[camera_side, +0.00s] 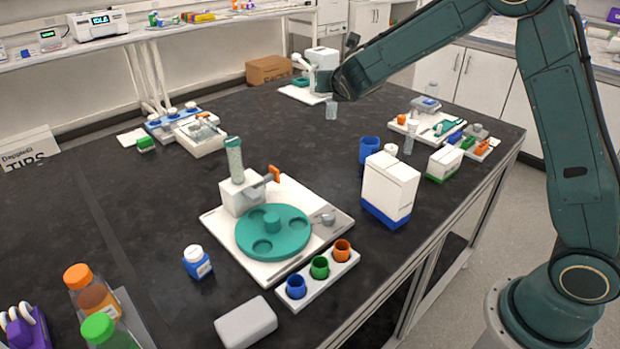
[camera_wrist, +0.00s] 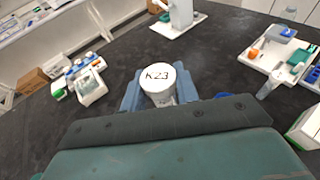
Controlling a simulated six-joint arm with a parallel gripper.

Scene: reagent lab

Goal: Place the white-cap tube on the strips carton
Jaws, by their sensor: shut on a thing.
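My gripper (camera_side: 325,84) is shut on the white-cap tube (camera_side: 331,111), whose clear lower end hangs below the fingers, above the back part of the black table. In the wrist view the round white cap of the tube (camera_wrist: 158,77) reads K23 and sits between the blue-grey fingers of my gripper (camera_wrist: 160,92). I cannot read which box is the strips carton. A tall white carton with a blue base (camera_side: 390,187) and a smaller white carton with a green base (camera_side: 444,163) stand at the right; the green-based one partly shows in the wrist view (camera_wrist: 308,127).
A teal carousel (camera_side: 272,233) stands front centre, with a rack of coloured cups (camera_side: 320,282) beside it. A blue cup (camera_side: 369,149) and a tray of small items (camera_side: 404,122) are near the cartons. A white instrument (camera_side: 322,60) stands behind the gripper. The table's middle left is clear.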

